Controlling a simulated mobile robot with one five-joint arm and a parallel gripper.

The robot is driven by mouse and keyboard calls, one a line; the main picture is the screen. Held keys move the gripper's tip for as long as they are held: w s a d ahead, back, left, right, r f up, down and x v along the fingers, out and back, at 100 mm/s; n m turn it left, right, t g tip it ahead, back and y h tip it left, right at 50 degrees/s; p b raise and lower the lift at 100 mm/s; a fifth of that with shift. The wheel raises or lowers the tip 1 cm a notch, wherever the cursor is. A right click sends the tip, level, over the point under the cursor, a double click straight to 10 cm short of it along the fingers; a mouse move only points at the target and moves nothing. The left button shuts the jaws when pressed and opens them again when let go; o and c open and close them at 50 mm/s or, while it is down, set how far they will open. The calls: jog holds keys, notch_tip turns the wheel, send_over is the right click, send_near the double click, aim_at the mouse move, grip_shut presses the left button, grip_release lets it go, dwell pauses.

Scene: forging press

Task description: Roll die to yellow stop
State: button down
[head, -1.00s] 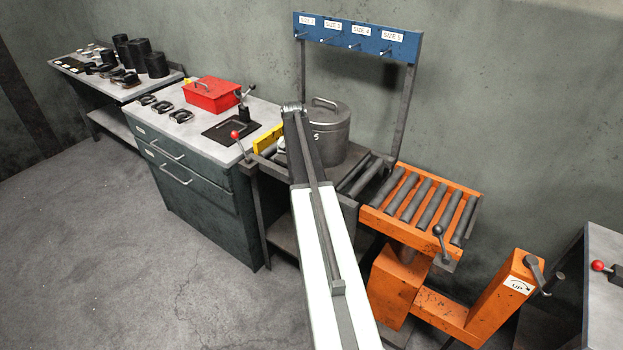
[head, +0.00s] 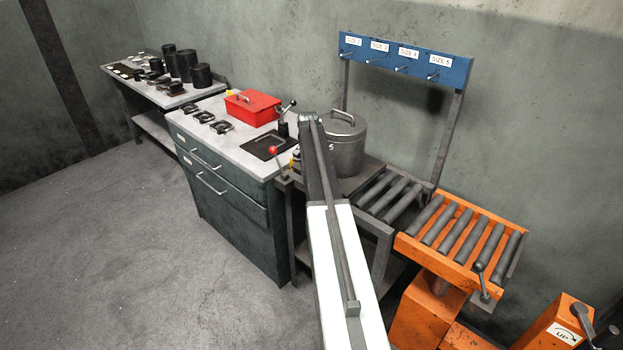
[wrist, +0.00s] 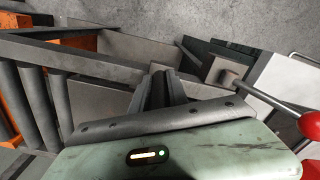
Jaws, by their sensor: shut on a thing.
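The die is a dark grey steel drum (head: 350,150) with a handle on its lid and a 5 on its side. It stands upright on the roller table (head: 372,180), toward the cabinet end. My arm covers its left part in the head view. A small bit of the yellow stop (head: 297,154) shows just left of my arm; I cannot tell whether the die touches it. My gripper is hidden behind my arm in the head view.
A grey cabinet (head: 240,190) with a red box (head: 252,107) and a red-knobbed lever (head: 273,150) stands to the left. An orange roller lift (head: 460,240) adjoins the table on the right. A blue hook rack (head: 405,60) stands behind. The floor at left is clear.

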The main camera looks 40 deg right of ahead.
jog(key=c, duration=1.5)
grip_release()
jog(key=shift+w+a, duration=0.25)
jog(key=shift+w, duration=0.25)
jog(key=shift+o, duration=1.1)
jog(key=shift+w, duration=0.1)
jog(key=shift+s+d, duration=0.15)
jog(key=shift+s, duration=0.05)
notch_tip(320, 180, up, 8)
jog(key=p, duration=0.7)
jog(key=shift+f+p, duration=0.1)
jog(key=shift+p, duration=0.3)
